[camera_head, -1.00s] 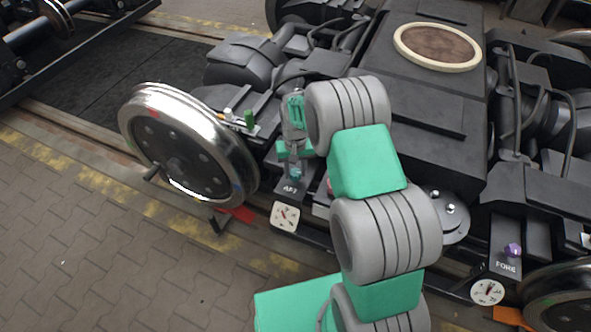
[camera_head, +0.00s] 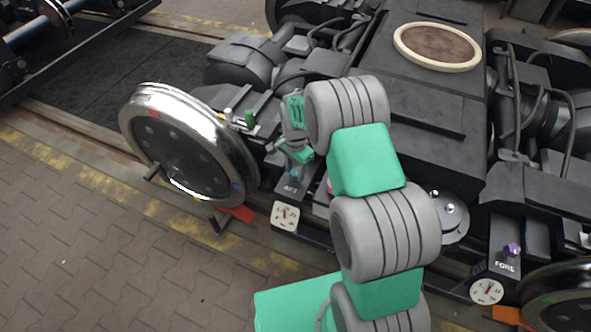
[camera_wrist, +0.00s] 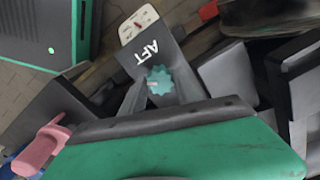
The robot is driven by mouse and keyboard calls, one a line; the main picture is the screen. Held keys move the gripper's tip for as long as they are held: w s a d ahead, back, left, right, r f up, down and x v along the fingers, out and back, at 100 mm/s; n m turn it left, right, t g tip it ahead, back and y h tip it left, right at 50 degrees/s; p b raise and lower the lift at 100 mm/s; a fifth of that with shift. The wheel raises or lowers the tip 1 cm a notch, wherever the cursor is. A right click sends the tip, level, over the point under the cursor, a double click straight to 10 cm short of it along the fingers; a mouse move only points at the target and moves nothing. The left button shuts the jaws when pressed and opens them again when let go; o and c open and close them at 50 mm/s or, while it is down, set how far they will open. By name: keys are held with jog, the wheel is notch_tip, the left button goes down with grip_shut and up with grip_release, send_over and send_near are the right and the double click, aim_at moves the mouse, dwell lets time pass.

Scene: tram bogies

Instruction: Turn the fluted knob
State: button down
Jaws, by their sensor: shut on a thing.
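The fluted knob (camera_wrist: 158,80) is teal with a scalloped rim and a pale pointer mark. It sits on the dark panel marked AFT (camera_wrist: 150,52), and in the head view it is mostly hidden by my gripper. My gripper (camera_head: 296,170) is over the AFT panel, pointing down, shut on the knob.
A large steel wheel (camera_head: 190,145) stands left of the panel. A purple knob (camera_head: 512,249) and another dial (camera_head: 487,291) are on the FORE panel at right. A pink handle (camera_wrist: 42,147) is near the knob. Paving at lower left is clear.

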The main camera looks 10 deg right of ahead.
aim_at(295, 172)
jog(key=m, duration=0.3)
jog(key=shift+m, duration=2.2)
jog(key=c, duration=0.9)
grip_release()
notch_tip(295, 172, up, 8)
jog(key=shift+f+p, duration=0.1)
jog(key=shift+p, duration=0.45)
